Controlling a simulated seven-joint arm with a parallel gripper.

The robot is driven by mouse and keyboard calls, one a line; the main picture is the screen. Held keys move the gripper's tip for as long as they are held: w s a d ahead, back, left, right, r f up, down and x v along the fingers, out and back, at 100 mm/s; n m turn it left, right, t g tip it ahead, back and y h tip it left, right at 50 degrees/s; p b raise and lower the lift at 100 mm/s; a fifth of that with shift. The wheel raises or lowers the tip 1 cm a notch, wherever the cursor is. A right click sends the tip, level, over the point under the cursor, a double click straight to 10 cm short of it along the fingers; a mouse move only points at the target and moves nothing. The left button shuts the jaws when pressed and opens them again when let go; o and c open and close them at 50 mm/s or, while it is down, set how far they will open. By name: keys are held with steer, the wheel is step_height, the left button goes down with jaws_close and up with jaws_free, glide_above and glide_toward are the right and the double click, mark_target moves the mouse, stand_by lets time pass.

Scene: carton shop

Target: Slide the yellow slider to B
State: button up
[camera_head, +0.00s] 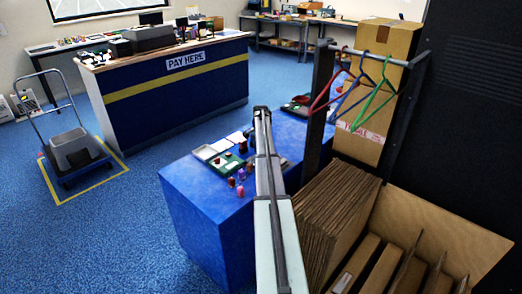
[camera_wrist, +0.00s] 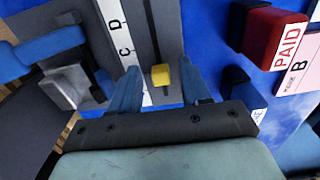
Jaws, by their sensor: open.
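In the wrist view the yellow slider (camera_wrist: 160,75) sits in a dark slot on a grey panel (camera_wrist: 169,30). A white strip (camera_wrist: 131,62) beside the slot carries the letters D and C, with C nearer the slider. No B mark shows on the strip; my left finger covers part of it. My gripper (camera_wrist: 158,68) is open, with one blue finger on each side of the slider. I cannot tell whether either finger touches it. In the head view my arm reaches over the blue table and hides the slider and gripper.
A red block marked PAID (camera_wrist: 272,34) and a pink card marked B (camera_wrist: 298,72) lie to the right of the panel. A grey and blue device (camera_wrist: 70,85) is at left. The blue table (camera_head: 205,205) also holds a green tray (camera_head: 226,165) and small items.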

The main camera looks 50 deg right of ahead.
step_height(320, 180, up, 14)
stand_by(0.6)
steer(key=shift+f, duration=0.1)
stand_by(0.4)
